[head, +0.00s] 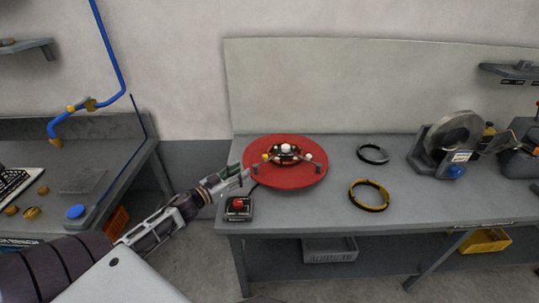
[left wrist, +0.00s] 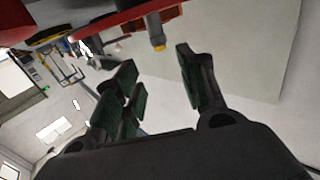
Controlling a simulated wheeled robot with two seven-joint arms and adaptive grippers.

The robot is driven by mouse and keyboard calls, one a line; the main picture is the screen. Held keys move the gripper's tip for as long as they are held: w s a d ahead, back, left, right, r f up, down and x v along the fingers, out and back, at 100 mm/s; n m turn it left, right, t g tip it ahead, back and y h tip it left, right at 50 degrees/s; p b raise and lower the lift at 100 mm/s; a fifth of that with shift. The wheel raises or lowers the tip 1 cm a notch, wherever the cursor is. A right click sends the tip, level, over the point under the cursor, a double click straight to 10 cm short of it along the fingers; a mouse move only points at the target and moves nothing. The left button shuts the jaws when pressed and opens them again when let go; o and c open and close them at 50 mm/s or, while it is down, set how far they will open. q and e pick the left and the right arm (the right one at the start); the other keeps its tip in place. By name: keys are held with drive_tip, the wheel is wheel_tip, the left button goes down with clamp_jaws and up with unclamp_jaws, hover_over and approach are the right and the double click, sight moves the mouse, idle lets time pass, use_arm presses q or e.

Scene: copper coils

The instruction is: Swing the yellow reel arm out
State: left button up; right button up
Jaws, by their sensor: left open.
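The red round reel plate (head: 312,174) lies on the grey bench with a hub and short arms on top. The arm with a yellow tip (head: 265,157) points to the left, towards my left gripper (head: 243,176). My left gripper is open and empty at the plate's left edge. In the left wrist view a grey peg with a yellow end (left wrist: 157,44) shows just beyond the gap between the open fingers (left wrist: 157,78), apart from both. My right gripper is not in view.
A control box with a red button (head: 238,206) stands just below my left gripper. A dark ring (head: 373,147) and a yellow-and-black ring (head: 355,195) lie right of the plate. A grey coil machine (head: 446,145) stands farther right. Bench space between the rings is clear.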

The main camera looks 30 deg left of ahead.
use_arm(q)
approach(265, 156)
drive_tip(key=shift+x, duration=1.65)
drive_tip(key=shift+p+x, duration=0.35)
drive_tip(key=shift+x, duration=3.15)
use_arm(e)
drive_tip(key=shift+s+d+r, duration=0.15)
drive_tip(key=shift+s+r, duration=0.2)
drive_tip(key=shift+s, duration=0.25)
use_arm(q)
drive_tip(key=shift+a+f, duration=0.1)
drive_tip(key=shift+f, duration=0.1)
clamp_jaws()
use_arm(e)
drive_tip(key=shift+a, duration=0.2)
